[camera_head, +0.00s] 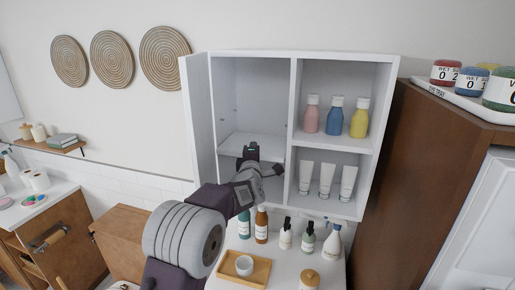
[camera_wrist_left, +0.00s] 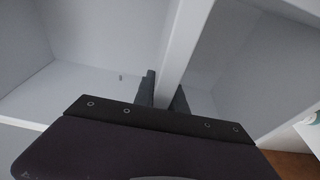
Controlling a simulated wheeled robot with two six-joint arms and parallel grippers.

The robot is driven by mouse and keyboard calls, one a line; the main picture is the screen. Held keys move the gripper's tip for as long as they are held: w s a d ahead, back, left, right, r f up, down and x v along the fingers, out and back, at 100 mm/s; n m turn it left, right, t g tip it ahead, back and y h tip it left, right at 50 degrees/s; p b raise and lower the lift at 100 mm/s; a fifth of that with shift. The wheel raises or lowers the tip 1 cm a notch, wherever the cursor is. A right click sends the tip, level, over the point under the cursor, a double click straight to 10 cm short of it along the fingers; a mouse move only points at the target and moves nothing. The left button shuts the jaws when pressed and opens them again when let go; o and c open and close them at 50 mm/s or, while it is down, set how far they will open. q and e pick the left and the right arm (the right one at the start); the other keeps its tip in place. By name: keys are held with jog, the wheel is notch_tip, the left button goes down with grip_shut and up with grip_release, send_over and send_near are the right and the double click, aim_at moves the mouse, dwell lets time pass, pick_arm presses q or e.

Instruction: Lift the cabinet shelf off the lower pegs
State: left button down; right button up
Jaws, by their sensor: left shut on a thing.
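The white cabinet (camera_head: 345,55) hangs on the wall, its left door open. The cabinet shelf (camera_head: 268,142) is a white board low in the left compartment and looks about level. My left gripper (camera_head: 249,153) is at its front edge. In the left wrist view, the fingers (camera_wrist_left: 163,98) sit on both sides of the shelf's pale edge (camera_wrist_left: 183,52), shut on it. A small peg (camera_wrist_left: 120,77) shows on the inner wall in that view. Whether the shelf touches its lower pegs is hidden. My right gripper is out of view.
Pink, blue and yellow bottles (camera_head: 335,116) and white tubes (camera_head: 326,178) fill the right compartments. Below, several bottles (camera_head: 285,234) and a wooden tray (camera_head: 258,275) stand on a counter. A brown cabinet (camera_head: 430,165) stands at right. The space above the shelf is empty.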

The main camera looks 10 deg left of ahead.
pick_arm(q)
jog(key=shift+s+r, duration=0.1)
jog(key=shift+s, duration=0.05)
jog(key=shift+b+v, duration=1)
jog(key=shift+b, duration=0.15)
jog(key=s+a+b, duration=0.1)
jog(key=s+b, duration=0.4)
jog(key=s, duration=1.3)
